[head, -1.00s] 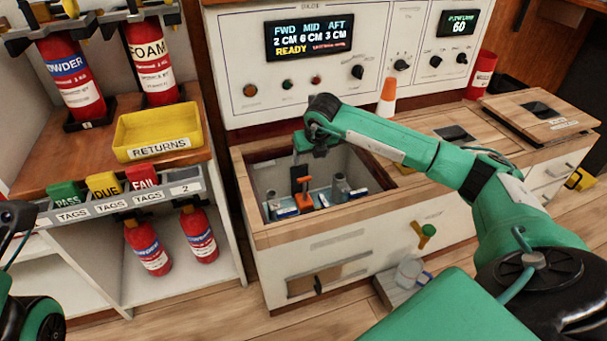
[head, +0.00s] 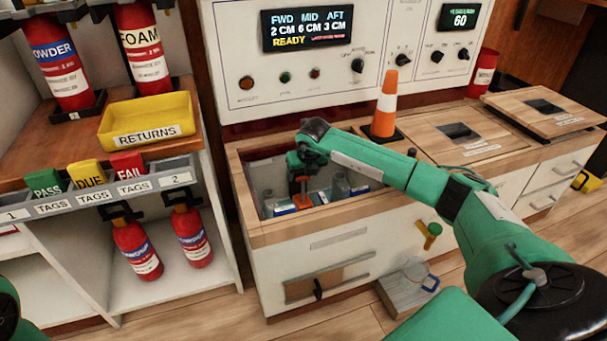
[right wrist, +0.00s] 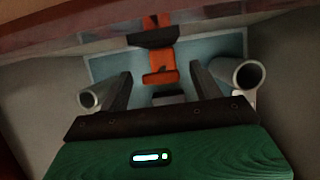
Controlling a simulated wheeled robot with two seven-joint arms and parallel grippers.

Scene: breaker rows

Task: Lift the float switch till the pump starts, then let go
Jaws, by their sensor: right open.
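The orange float switch (head: 302,200) stands down in the open well (head: 240,190) of the wooden counter, partly covered by my right gripper. In the right wrist view the orange part (right wrist: 160,78) lies between my two dark fingers, with a gap on each side. My right gripper (right wrist: 160,70) is open and points down into the well. It also shows in the head view (head: 302,178), right over the switch. The panel display (head: 307,31) reads FWD 2 CM, MID 6 CM, AFT 3 CM and READY. My left gripper is out of view.
Grey pipe ends (right wrist: 248,74) (right wrist: 90,98) stand on both sides of the switch, the right one close to a finger. The well walls are near. An orange cone (head: 386,105) stands on the counter behind my right arm.

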